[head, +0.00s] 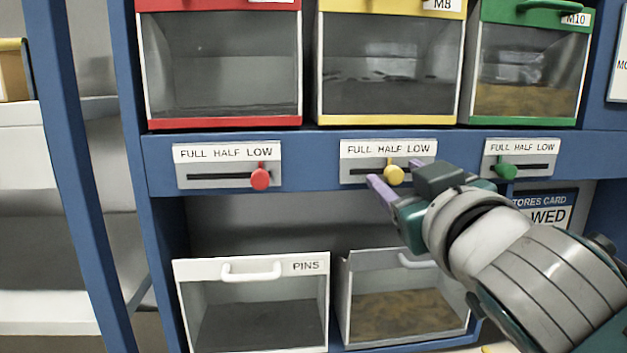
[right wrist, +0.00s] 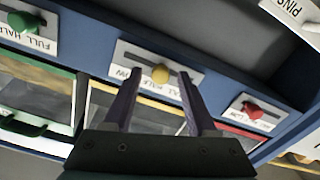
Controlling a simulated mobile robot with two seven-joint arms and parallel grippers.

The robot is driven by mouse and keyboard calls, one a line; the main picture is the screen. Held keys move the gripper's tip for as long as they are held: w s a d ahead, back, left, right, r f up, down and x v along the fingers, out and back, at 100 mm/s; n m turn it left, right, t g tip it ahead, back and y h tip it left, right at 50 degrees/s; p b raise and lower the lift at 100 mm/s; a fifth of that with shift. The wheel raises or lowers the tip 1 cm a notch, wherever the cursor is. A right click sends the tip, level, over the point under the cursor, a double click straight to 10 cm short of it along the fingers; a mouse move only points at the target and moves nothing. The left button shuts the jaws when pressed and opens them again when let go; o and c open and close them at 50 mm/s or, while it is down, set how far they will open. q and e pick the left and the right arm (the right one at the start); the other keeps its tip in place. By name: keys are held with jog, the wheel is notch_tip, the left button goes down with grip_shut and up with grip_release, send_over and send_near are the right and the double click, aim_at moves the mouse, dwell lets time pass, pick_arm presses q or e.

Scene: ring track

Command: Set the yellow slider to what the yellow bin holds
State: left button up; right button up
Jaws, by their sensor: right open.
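The yellow slider's round knob (head: 393,175) stands under the word HALF on its plate (head: 350,173). The yellow bin (head: 391,118) is above it, with a clear front. Its window shows grey with bright reflections, somewhat darker in the lower half; I cannot tell its fill level for sure. My right gripper (head: 400,179) is open, its purple fingers on either side of the yellow knob. In the right wrist view the yellow knob (right wrist: 160,73) shows between the fingertips (right wrist: 159,76); contact is not clear. My left gripper is not in view.
The red knob (head: 260,179) is under LOW, the green knob (head: 506,172) under FULL. The red bin (head: 225,124) and green bin (head: 525,121) flank the yellow one. Below are a PINS bin (head: 305,267) and another white-framed bin (head: 347,290). A blue post (head: 80,170) stands left.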

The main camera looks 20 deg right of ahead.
jog(key=b+v, duration=0.4)
jog(key=v, duration=0.5)
jog(key=shift+s+a, duration=0.15)
jog(key=shift+s, duration=0.2)
jog(key=shift+f, duration=0.1)
